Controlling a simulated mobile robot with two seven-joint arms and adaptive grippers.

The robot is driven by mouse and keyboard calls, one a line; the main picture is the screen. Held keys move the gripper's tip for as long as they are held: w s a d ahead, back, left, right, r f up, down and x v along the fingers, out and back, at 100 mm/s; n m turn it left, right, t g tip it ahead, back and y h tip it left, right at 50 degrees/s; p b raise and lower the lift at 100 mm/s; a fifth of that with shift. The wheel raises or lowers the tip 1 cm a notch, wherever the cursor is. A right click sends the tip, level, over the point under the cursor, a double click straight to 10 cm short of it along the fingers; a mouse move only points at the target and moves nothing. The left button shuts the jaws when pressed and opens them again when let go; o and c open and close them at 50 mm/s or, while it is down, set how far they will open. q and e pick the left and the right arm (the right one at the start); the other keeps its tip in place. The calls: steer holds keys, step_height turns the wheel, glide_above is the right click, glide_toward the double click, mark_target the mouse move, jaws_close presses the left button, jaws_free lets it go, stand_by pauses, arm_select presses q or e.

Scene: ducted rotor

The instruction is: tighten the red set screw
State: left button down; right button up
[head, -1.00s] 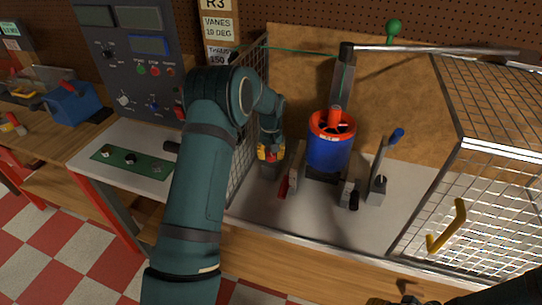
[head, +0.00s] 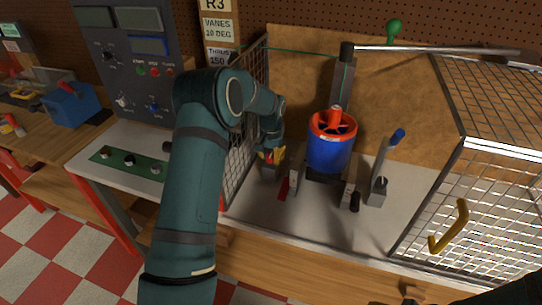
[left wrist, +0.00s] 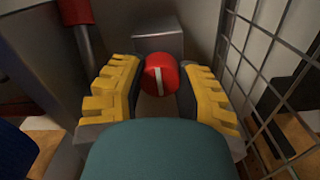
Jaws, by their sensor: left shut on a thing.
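The red set screw (left wrist: 160,75) has a round head with a white line across it. It sits between the yellow fingers of my left gripper (left wrist: 160,92), in front of a grey block (left wrist: 158,42). In the head view my left gripper (head: 272,155) points down beside the mesh panel, left of the ducted rotor, shut on the screw. The rotor's blue duct (head: 330,155) has a red rim and hub. My fingers and hand mostly hide the screw in the head view.
Wire mesh (head: 240,170) stands close to the left of my left gripper. A red-handled part (head: 284,186) is close on its right. A blue-tipped lever (head: 384,165) stands right of the duct. A mesh guard with a yellow handle (head: 449,228) is at the right.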

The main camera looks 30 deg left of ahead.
mark_target(271, 155)
stand_by(0.3)
arm_select(q)
steer(key=c, duration=0.6)
jaws_free()
steer(key=shift+w, duration=0.1)
steer(key=shift+r, duration=0.1)
step_height(271, 155, up, 12)
steer(key=shift+f, duration=0.1)
steer(key=shift+f, duration=0.1)
